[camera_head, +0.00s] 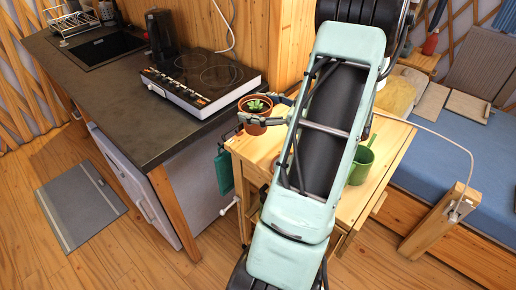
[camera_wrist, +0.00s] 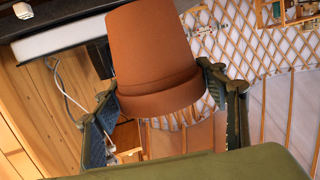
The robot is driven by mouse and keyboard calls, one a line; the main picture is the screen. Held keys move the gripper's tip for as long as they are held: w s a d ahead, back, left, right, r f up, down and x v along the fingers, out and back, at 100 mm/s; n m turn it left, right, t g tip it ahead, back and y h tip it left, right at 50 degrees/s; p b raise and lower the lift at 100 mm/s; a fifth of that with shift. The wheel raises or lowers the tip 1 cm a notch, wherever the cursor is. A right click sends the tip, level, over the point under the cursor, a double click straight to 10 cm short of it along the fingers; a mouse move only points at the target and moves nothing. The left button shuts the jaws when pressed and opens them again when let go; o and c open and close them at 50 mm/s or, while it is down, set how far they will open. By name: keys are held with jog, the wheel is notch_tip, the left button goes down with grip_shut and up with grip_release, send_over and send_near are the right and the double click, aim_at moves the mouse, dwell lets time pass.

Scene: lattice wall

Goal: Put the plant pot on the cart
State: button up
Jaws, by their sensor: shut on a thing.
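The plant pot (camera_head: 254,127) is a small terracotta pot with a green succulent in it. My gripper (camera_head: 264,118) is shut on the pot, one finger on each side. In the wrist view the pot (camera_wrist: 155,50) stands large between the two fingers of my gripper (camera_wrist: 170,110), and the plant is hidden. The cart (camera_head: 258,149) is a light wooden trolley right of the counter. The pot shows over the cart's back left part, near the counter edge. I cannot tell whether its base touches the cart top. My arm hides the middle of the cart.
A green can (camera_head: 362,162) stands on the cart, right of my arm. The dark counter (camera_head: 120,95) with a hob (camera_head: 205,78) lies close on the left. A green towel (camera_head: 224,172) hangs between counter and cart. A blue bed (camera_head: 435,165) is on the right.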

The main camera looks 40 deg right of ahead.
jog(key=s+d+r+m+t+h+b, duration=0.1)
jog(key=s+d+r+m+h+b, duration=0.2)
jog(key=s+d, duration=0.55)
jog(key=shift+h, duration=0.4)
jog(key=shift+w+a+f, duration=0.6)
jog(key=shift+w+f, duration=1.5)
jog(key=shift+f, duration=0.1)
jog(key=shift+w+a+f, duration=0.55)
jog(key=shift+w+f, duration=1.55)
jog(key=shift+f, duration=0.15)
jog(key=shift+w+a+f, duration=0.6)
jog(key=shift+w+f, duration=1.5)
jog(key=shift+f, duration=0.1)
jog(key=shift+f, duration=0.2)
jog(key=o, duration=1.4)
jog(key=shift+o, duration=0.2)
jog(key=shift+r, duration=0.1)
